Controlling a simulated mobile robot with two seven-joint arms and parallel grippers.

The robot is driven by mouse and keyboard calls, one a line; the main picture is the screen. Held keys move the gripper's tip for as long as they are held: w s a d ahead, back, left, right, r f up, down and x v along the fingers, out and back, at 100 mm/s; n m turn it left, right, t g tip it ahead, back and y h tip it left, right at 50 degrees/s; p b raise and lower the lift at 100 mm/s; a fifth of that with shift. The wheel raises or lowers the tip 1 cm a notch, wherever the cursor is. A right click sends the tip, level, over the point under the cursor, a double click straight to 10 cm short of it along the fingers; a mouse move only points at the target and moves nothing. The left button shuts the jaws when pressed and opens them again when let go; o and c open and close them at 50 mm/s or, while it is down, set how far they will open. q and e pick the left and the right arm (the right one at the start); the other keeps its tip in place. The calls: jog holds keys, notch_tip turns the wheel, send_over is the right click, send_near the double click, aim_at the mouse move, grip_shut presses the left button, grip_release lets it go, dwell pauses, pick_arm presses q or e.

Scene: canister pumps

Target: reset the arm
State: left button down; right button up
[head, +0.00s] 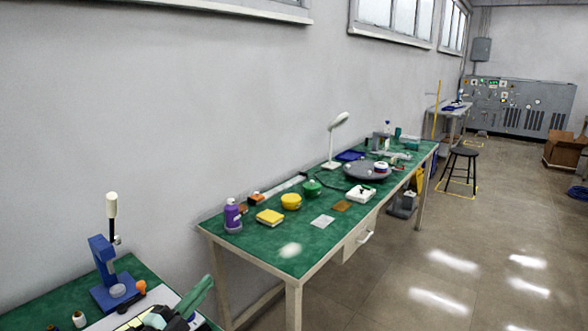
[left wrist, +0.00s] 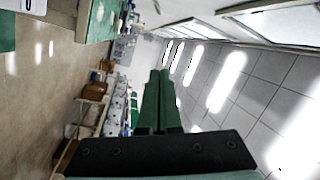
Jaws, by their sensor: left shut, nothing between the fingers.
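My left gripper (head: 206,284) shows at the bottom of the head view, its green fingers angled up to the right, in front of the near bench. In the left wrist view the two green fingers (left wrist: 158,82) lie together, shut, with nothing between them. They point into open room air, and that view is turned on its side. My right gripper is in neither view.
The near bench (head: 128,266) carries a blue press (head: 107,266) with a black and white lever. A longer green-topped bench (head: 268,238) holds a purple bottle (head: 232,216), yellow containers and a white lamp (head: 335,140). A stool (head: 460,153) stands beyond.

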pick_arm(q)
jog(key=s+a+f+n+y, duration=0.1)
jog(key=s+f+n+y, duration=0.1)
jog(key=n, duration=0.1)
jog(key=s+a+f+n+g+y, duration=0.1)
jog(key=s+f+n+y, duration=0.1)
jog(key=f+n, duration=0.1)
jog(key=s+a+f+n+g+y, duration=0.1)
jog(key=s+f+n+y, duration=0.1)
jog(key=f+n+y, duration=0.1)
jog(key=shift+s, duration=0.4)
jog(key=s+f+n+g, duration=0.2)
jog(key=s+f+g, duration=0.2)
jog(key=s, duration=0.5)
jog(key=s+f+n+g, duration=0.2)
jog(key=s+f+g, duration=0.15)
jog(key=s, duration=0.55)
jog(key=s+f+n+g, duration=0.3)
jog(key=s+g, duration=0.2)
jog(key=s, duration=0.4)
jog(key=w+d+f+t+h+p, duration=0.1)
jog(key=w+d+f+t+p, duration=0.3)
jog(key=d+f+t+p, duration=0.1)
jog(key=shift+t+h+p, duration=0.3)
jog(key=shift+t+p, duration=0.15)
jog(key=shift+p, duration=0.35)
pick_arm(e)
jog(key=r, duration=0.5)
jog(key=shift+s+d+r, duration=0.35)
